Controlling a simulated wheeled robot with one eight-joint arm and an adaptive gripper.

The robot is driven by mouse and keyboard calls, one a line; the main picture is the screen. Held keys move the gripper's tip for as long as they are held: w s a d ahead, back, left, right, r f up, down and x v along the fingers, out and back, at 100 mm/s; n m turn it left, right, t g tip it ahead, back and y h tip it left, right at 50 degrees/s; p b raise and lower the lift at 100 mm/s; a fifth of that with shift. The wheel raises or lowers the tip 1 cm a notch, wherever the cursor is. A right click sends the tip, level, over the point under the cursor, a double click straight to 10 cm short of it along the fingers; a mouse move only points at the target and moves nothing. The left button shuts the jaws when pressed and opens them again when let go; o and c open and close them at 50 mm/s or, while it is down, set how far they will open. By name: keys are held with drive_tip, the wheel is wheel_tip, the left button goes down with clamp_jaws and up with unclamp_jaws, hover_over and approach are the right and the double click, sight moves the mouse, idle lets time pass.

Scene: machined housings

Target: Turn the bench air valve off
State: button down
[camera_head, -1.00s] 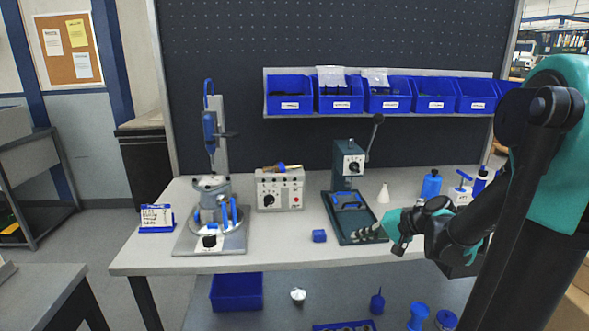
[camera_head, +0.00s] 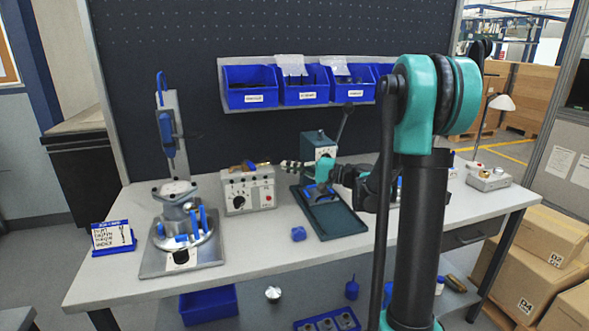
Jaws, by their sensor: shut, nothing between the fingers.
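No part is plainly marked as the bench air valve, so I cannot tell which it is. A round black knob (camera_head: 180,256) sits on the front of the fixture base at the left. My gripper (camera_head: 286,164) is shut and empty. It points left, in front of the lower part of the teal lever press (camera_head: 319,145) and to the right of the control box. It looks apart from both. My forearm hides part of the bench behind it.
Blue bins (camera_head: 250,84) hang above. A grey box with a red button (camera_head: 489,178) stands at the right.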

sight(255, 167)
drive_tip(key=a, duration=0.8)
drive_tip(key=shift+w, duration=0.15)
drive_tip(key=shift+a, duration=0.1)
drive_tip(key=shift+s+a, duration=0.65)
drive_tip(key=shift+a, duration=0.15)
